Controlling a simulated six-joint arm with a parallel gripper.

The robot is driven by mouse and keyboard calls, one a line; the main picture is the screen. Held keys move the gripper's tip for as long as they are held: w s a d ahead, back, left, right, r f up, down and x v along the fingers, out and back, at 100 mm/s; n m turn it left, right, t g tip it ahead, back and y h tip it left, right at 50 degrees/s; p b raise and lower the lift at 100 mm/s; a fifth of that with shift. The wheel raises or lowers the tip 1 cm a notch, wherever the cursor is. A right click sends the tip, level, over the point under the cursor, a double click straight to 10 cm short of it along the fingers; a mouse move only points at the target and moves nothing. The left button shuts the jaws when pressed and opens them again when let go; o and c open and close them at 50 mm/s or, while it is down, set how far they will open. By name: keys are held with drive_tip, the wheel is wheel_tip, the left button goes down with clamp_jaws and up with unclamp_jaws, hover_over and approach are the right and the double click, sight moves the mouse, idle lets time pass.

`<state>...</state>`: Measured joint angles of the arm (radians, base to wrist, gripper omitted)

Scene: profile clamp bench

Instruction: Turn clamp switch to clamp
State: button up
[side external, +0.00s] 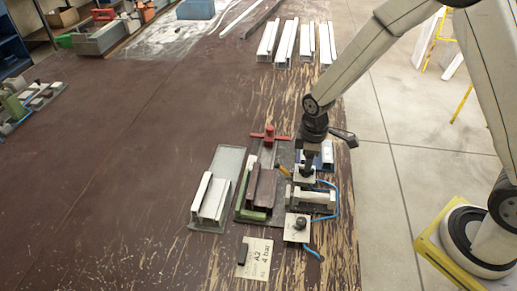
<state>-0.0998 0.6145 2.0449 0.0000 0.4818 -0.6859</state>
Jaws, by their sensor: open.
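A clamp fixture with a green block (252,215), a dark brown profile (263,188) and a red handle (269,134) stands on the bench. To its right is a pale metal cylinder (312,199). My gripper (307,172) points down at a small pale box (298,181) behind the cylinder, its fingers open; contact is unclear. An orange-yellow lever-like piece (284,171) shows at the box's left. A second pale box (290,236) with a dark round knob (301,223) sits in front. I cannot tell for certain which box is the clamp switch, nor its setting.
Blue hoses (336,200) curve along the right of the fixture. A light profile (211,196) lies on a grey plate at left. A label card (258,257) with a black piece is in front. Several white profiles (284,43) lie behind. The bench's left middle is clear.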

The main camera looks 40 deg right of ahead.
drive_tip(key=shift+f, duration=1.55)
clamp_jaws()
